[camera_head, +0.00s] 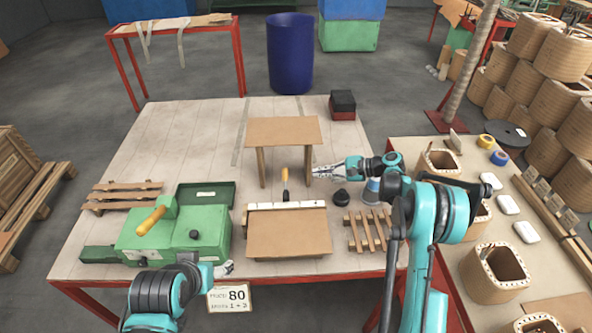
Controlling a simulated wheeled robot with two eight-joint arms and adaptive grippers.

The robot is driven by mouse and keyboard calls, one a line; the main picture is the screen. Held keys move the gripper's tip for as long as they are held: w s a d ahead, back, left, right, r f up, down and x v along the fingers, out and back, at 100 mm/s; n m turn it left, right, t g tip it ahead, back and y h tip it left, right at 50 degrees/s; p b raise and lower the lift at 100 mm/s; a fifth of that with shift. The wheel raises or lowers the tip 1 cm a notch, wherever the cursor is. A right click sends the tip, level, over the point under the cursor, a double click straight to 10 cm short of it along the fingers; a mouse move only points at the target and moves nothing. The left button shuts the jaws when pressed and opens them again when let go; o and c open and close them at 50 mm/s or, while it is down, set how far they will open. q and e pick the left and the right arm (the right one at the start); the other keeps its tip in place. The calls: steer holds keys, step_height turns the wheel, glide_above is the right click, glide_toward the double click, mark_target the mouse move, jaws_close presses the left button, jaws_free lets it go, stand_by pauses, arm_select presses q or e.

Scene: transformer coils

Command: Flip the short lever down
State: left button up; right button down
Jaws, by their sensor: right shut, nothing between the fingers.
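A small upright lever with an orange-yellow handle (285,180) stands behind a brown panel (290,238), in front of a small wooden stand (284,131). A thicker yellow handle (151,220) slants up from a green machine (180,225) on the left. I cannot tell for sure which one is the short lever. My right gripper (316,174) is shut and empty. It points left beside the stand's right leg, to the right of the small lever and apart from it. My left gripper (228,268) is low beside the green machine's front right corner; its fingers are too small to read.
A black knob-like object (341,196) and a small wooden pallet (367,230) lie right of the panel. A black and red box (342,105) stands at the back. The table's back left (180,145) is clear.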

mark_target(286, 183)
arm_select(q)
steer(key=shift+s, duration=0.1)
arm_select(e)
steer(key=shift+s, duration=0.1)
steer(key=shift+a, duration=0.1)
steer(key=b+x, duration=0.3)
steer(key=x, duration=0.7)
arm_select(q)
step_height(286, 183, down, 4)
steer(key=shift+r+b, duration=0.15)
steer(key=shift+b, duration=0.15)
arm_select(e)
steer(key=s+r, duration=0.2)
steer(key=r, duration=0.1)
steer(key=shift+s+a, duration=0.2)
steer(key=shift+a, duration=0.1)
steer(key=shift+w, duration=0.1)
